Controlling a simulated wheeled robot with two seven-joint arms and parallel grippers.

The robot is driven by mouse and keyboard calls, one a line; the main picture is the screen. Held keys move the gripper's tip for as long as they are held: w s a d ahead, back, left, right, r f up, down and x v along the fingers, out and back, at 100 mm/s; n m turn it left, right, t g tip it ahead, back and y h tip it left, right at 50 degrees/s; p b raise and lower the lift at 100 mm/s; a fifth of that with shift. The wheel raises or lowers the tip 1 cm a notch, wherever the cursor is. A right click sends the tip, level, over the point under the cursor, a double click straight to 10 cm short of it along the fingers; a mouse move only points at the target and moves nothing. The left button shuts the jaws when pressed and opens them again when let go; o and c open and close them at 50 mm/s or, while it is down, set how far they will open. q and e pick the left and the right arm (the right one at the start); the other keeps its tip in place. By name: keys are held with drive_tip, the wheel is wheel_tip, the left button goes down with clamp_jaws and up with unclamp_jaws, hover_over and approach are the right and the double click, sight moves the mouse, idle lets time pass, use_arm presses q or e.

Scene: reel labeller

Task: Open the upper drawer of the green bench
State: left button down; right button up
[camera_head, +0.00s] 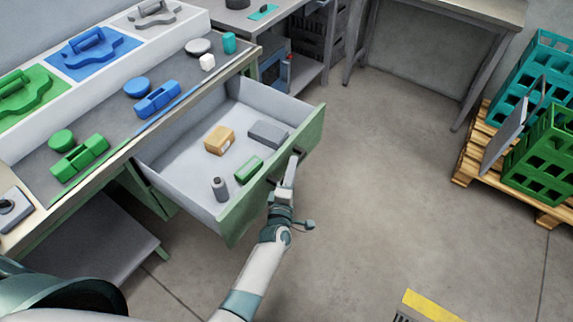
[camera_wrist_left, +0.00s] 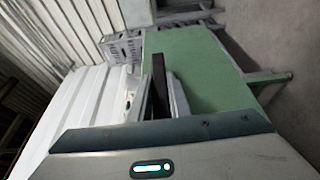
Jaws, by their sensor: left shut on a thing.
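The upper drawer (camera_head: 243,205) of the green bench is pulled well out, and its grey inside shows. A dark handle sits on the green front. My left gripper (camera_head: 294,163) is at the drawer front and shut on the dark handle (camera_wrist_left: 159,86), which shows between the fingers in the left wrist view. The green drawer front also shows there (camera_wrist_left: 205,70). Inside the drawer lie a tan box (camera_head: 219,140), a grey block (camera_head: 268,133), a green block (camera_head: 249,168) and a grey bottle-like item (camera_head: 219,188). My right gripper is not in view.
The bench top (camera_head: 110,120) bears green and blue parts. A grey shelf (camera_head: 90,248) sits below it. A pallet (camera_head: 470,168) with teal and green crates (camera_head: 545,150) stands at the right. A yellow-edged item (camera_head: 430,304) is at the bottom. The floor between is clear.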

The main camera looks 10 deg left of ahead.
use_arm(q)
drive_tip(key=shift+s+d+f, duration=0.1)
drive_tip(key=shift+d, duration=0.1)
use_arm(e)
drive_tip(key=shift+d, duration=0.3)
use_arm(q)
drive_tip(key=c, duration=1.6)
unclamp_jaws()
drive_tip(key=shift+c, duration=0.2)
drive_tip(key=shift+s, duration=0.1)
